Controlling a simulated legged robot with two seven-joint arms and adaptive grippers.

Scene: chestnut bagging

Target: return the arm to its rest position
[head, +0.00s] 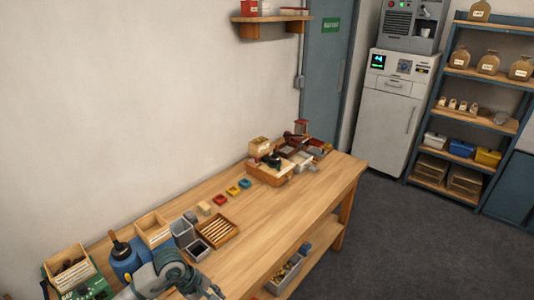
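A grey and teal jointed shape (172,273) shows at the bottom left of the head view, over the near end of the wooden workbench (270,226). It looks like an arm link, but I cannot tell which arm it belongs to. I can make out no gripper fingers on it. I see no other arm and no gripper in the picture.
Beside that shape are a blue container (124,262), a wooden crate (68,268) and a slatted wooden tray (217,231). More boxes and tools crowd the bench's far end. A white cabinet (385,115) and shelf rack (478,76) stand beyond. Floor right of the bench is clear.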

